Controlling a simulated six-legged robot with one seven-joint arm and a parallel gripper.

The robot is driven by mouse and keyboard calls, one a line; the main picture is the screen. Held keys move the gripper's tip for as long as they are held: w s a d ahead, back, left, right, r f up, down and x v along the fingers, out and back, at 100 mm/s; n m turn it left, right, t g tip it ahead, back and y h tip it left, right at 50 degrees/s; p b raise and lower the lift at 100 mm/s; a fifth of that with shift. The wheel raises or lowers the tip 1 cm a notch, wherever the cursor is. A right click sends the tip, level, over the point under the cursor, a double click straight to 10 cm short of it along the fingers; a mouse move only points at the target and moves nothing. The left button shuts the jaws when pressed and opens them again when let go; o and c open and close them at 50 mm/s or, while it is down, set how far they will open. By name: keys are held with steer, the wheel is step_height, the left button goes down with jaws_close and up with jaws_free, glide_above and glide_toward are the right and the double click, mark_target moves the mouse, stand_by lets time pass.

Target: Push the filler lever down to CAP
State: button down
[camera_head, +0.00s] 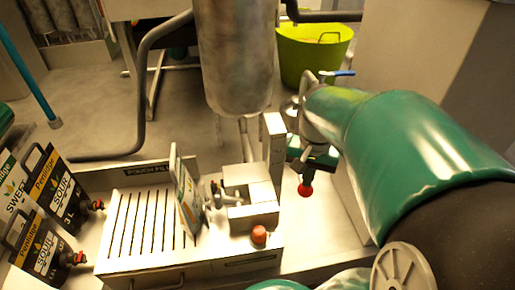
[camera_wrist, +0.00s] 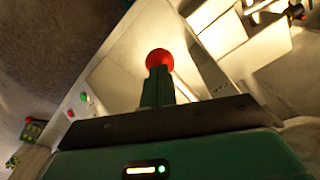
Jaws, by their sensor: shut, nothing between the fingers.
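The pouch filler (camera_head: 262,205) stands at the centre of the head view, with a slotted tray in front of it. A red ball knob (camera_head: 305,188), apparently the filler lever's end, is at its right side. The knob also shows in the wrist view (camera_wrist: 160,58), just beyond my fingertips. My gripper (camera_head: 318,157) is shut and empty, close to the knob; its green fingers show in the wrist view (camera_wrist: 158,82). I cannot tell whether they touch the knob. The lever's rod is mostly hidden by my gripper. No CAP mark is readable.
A labelled pouch (camera_head: 187,200) stands upright at the filler's spout. Several boxed pouches (camera_head: 50,185) with red taps stand at left. An orange-red button (camera_head: 259,234) is on the filler's front. A steel cylinder (camera_head: 232,60) hangs above, and a lime tub (camera_head: 312,55) stands behind.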

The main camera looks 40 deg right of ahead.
steer(key=shift+w+d+f, duration=0.15)
steer(key=shift+w+f, duration=0.05)
steer(key=shift+f, duration=0.85)
steer(key=shift+w+d+f, duration=0.1)
steer(key=shift+w+f, duration=0.1)
steer(key=shift+f, duration=0.8)
steer(key=shift+r, duration=0.15)
steer(key=shift+r, duration=4.9)
steer(key=w+a+n+t, duration=0.2)
steer(key=a+n, duration=0.2)
steer(key=a, duration=0.4)
steer(key=w+a+r+n+t, duration=0.1)
steer(key=a+n, duration=0.3)
steer(key=a, duration=0.5)
steer(key=w+a+n+t, duration=0.2)
steer(key=w+a+n, duration=0.1)
steer(key=a, duration=0.5)
steer(key=shift+a+r+n+t, duration=0.2)
steer(key=shift+n+t, duration=0.1)
steer(key=shift+n, duration=0.3)
